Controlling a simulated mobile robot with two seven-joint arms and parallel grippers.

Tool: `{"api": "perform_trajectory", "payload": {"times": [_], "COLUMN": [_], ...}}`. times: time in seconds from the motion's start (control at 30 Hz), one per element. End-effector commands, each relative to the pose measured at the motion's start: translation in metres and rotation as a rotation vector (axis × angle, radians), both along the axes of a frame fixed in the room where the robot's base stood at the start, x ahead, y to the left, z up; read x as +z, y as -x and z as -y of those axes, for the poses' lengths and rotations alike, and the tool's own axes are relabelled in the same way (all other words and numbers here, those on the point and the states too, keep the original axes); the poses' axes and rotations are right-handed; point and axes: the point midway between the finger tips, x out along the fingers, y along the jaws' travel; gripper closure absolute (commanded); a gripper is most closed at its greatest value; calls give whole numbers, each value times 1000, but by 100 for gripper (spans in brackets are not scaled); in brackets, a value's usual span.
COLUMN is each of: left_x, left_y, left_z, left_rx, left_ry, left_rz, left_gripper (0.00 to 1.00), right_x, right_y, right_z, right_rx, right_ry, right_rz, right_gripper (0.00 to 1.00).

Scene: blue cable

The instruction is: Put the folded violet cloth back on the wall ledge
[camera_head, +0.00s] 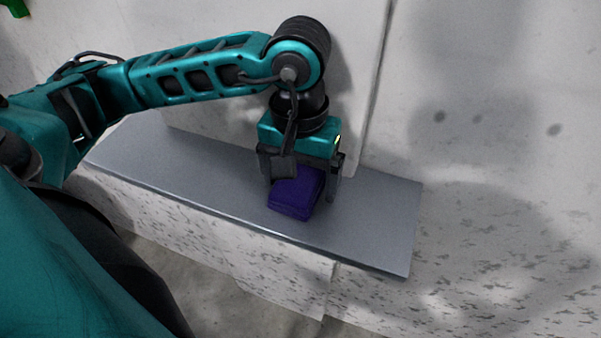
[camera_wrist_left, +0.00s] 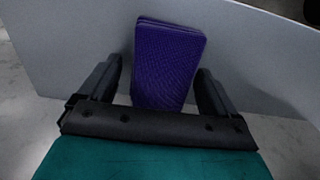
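The folded violet cloth (camera_head: 296,194) sits on the grey wall ledge (camera_head: 376,221), towards its right half and close to the front edge. My left gripper (camera_head: 306,190) points down over the cloth, with one finger on each side of it. In the left wrist view the cloth (camera_wrist_left: 167,62) lies between the two fingers of the left gripper (camera_wrist_left: 158,92), with a visible gap on each side. The fingers are apart and do not appear to press on the cloth. My right gripper is in neither view.
The pale wall (camera_head: 480,90) rises directly behind the ledge, with a raised panel edge behind my left wrist. The ledge surface is bare left and right of the cloth. Speckled stone lies below the ledge, and a grey floor (camera_head: 190,270) shows beneath.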

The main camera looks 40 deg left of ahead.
Motion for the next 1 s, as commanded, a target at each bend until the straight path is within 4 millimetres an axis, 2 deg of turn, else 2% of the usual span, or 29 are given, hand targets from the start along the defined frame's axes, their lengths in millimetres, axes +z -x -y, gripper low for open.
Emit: {"api": "perform_trajectory", "payload": {"times": [0.27, 0.43, 0.8, 1.0], "left_x": [1, 12, 91, 115], "left_y": [0, -1, -2, -1], "left_z": [0, 0, -1, -2], "left_rx": [0, 0, 0, 0], "left_ry": [0, 0, 1, 0], "left_rz": [1, 4, 8, 3], "left_gripper": [2, 2, 2, 2], "right_x": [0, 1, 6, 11], "right_y": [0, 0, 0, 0], "right_z": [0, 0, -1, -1], "right_rx": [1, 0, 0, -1], "right_ry": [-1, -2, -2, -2], "right_rz": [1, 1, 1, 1], "right_gripper": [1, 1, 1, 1]}}
